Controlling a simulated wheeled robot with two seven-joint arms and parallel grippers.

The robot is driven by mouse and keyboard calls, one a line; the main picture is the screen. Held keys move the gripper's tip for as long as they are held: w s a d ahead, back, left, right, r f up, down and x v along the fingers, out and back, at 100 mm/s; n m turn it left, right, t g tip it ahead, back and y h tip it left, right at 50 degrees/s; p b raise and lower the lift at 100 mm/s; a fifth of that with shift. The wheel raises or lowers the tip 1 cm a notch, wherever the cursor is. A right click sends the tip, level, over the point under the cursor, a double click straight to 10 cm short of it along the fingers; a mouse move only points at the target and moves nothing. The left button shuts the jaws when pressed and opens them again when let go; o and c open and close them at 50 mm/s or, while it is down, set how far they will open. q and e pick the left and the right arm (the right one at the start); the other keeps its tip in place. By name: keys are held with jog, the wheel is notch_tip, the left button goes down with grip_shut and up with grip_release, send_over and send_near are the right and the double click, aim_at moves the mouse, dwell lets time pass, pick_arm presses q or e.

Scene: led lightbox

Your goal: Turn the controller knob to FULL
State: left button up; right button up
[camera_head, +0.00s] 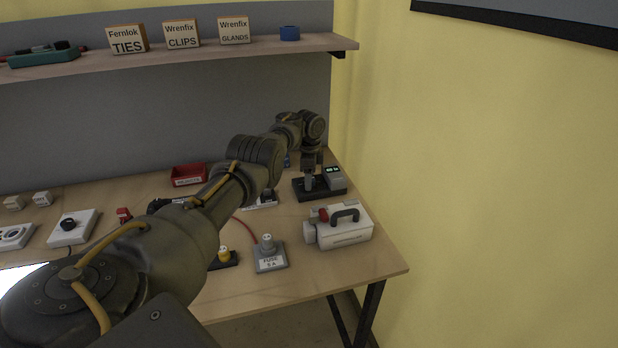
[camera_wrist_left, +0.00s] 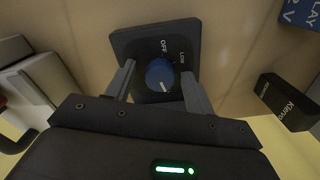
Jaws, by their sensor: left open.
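The controller is a dark square plate (camera_wrist_left: 128,42) with a round blue knob (camera_wrist_left: 159,72) in the left wrist view. "OFF" and "LOW" labels show beside the knob; I cannot read a FULL label. A small white mark shows on the knob's lower edge in the picture. My left gripper (camera_wrist_left: 158,68) is open, one finger on each side of the knob, with a visible gap on both sides. In the head view, my left gripper (camera_head: 309,184) points down over a dark plate (camera_head: 303,193); the knob is not visible there. My right gripper is not in view.
A white case (camera_head: 352,236) with a dark handle stands in front of the gripper. The front right table corner is clear.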

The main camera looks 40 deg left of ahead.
pick_arm(q)
jog(key=shift+r, duration=0.1)
notch_tip(320, 180, up, 11)
jog(key=shift+f+b, duration=0.2)
jog(key=shift+b, duration=0.2)
dwell(0.4)
